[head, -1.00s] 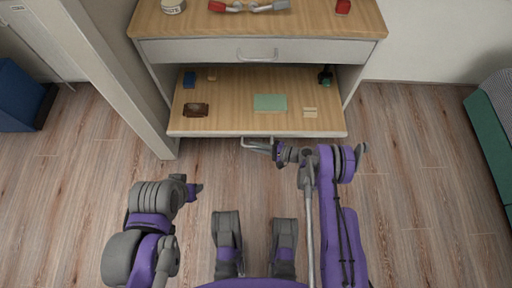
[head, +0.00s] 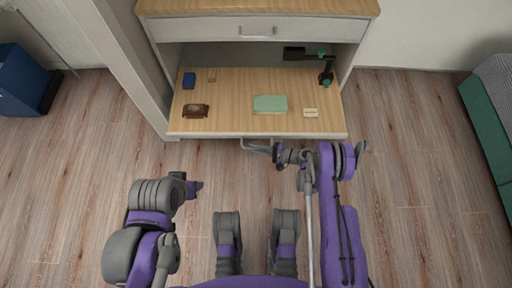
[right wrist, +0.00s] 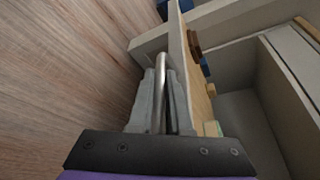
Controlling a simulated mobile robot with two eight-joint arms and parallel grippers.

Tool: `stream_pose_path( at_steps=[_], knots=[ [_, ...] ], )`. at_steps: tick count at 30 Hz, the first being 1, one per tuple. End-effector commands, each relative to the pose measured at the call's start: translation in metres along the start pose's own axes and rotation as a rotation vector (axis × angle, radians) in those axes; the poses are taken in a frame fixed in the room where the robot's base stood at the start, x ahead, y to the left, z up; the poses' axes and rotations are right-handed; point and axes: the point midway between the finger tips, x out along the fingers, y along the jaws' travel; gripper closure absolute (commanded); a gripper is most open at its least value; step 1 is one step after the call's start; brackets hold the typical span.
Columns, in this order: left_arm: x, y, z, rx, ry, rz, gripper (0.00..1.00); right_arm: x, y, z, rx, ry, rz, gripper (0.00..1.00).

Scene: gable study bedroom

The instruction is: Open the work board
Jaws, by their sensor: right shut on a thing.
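The work board (head: 225,122) is a light wood panel pulled out well below the drawer of a grey cabinet, with its front edge toward me. Its metal handle (head: 255,147) is on that front edge. My right gripper (head: 268,150) is at the handle. In the right wrist view its fingers (right wrist: 160,82) are shut on the handle bar (right wrist: 161,62), one on each side. My left gripper (head: 197,187) hangs over the floor at the left, apart from the board; its jaws are too small to read.
On the board are a brown object (head: 195,111), a green book (head: 270,104), a small cream block (head: 310,112), a blue item (head: 189,80) and a dark lamp-like object (head: 325,77). A closed drawer (head: 220,29) is above. A post (head: 130,75) stands left; the floor between is clear.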

Motion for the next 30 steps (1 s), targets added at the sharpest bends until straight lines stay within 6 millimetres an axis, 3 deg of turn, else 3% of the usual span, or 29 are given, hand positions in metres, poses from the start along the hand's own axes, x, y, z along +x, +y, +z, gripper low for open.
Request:
stream_pose_path(
  at_steps=[8, 9, 13, 23, 30],
  knots=[
    [0.000, 0.000, 0.000, 0.000, 0.000, 0.000, 0.50, -0.001, 0.000, 0.000, 0.001, -0.001, -0.001, 1.00],
    [0.000, 0.000, 0.000, 0.000, 0.000, 0.000, 0.50, -0.001, 0.000, 0.000, 0.001, -0.001, -0.001, 0.77],
    [0.000, 0.000, 0.000, 0.000, 0.000, 0.000, 0.50, 0.000, 0.000, 0.000, 0.001, 0.000, -0.001, 0.54],
    [-0.001, 0.000, 0.000, 0.000, 0.000, 0.000, 0.50, -0.003, 0.000, 0.000, 0.001, 0.001, -0.001, 0.54],
    [-0.007, 0.000, -0.001, 0.000, -0.001, 0.000, 0.50, -0.040, -0.001, 0.000, 0.002, 0.004, -0.002, 0.54]
  ],
)
